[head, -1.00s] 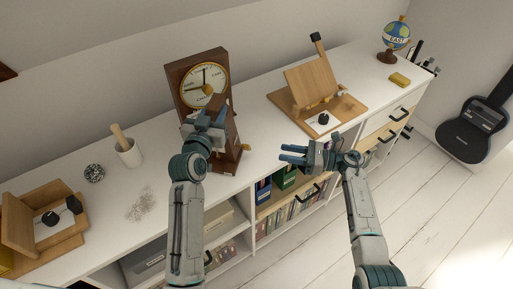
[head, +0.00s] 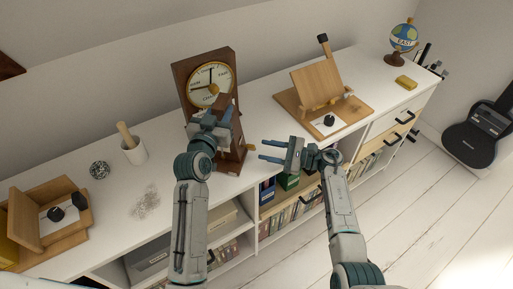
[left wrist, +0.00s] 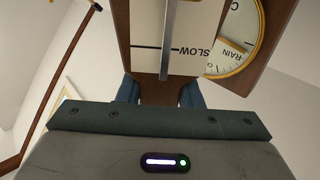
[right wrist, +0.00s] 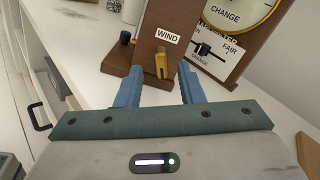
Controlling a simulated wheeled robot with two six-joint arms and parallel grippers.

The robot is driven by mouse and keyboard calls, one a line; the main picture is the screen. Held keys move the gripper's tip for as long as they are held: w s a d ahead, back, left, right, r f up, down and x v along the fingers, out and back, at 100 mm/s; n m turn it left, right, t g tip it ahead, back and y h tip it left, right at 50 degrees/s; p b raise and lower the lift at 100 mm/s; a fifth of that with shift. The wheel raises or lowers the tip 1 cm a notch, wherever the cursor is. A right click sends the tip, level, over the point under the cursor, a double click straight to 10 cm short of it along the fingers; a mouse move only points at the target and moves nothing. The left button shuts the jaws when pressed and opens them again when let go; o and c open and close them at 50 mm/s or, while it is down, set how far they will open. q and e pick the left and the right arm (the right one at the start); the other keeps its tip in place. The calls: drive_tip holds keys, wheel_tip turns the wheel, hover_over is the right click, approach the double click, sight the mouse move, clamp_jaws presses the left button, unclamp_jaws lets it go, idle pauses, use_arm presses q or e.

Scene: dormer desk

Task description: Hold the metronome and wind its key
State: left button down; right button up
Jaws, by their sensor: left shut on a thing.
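The metronome (head: 232,152) is a dark brown wooden body on the cabinet top. Its pale face marked SLOW (left wrist: 190,50) and metal rod show in the left wrist view. My left gripper (head: 217,118) is shut on its upper part. A side with a WIND label shows in the right wrist view, with the gold key (right wrist: 161,64) below the label. The key also shows small in the head view (head: 250,148). My right gripper (head: 268,151) is open and empty to the right of the metronome. Its fingers point toward the key, which appears between and beyond their tips.
A wooden barometer (head: 183,73) with a gold-rimmed dial stands right behind the metronome. A wooden stand (head: 318,88) is to the right, with a globe (head: 404,36) beyond. A white cup (head: 133,152) and an open wooden box (head: 70,235) are to the left.

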sight(255, 148)
drive_tip(key=shift+w+a, duration=0.15)
drive_tip(key=shift+a, duration=0.9)
drive_tip(key=shift+w+a, duration=0.15)
drive_tip(key=shift+a, duration=0.85)
clamp_jaws()
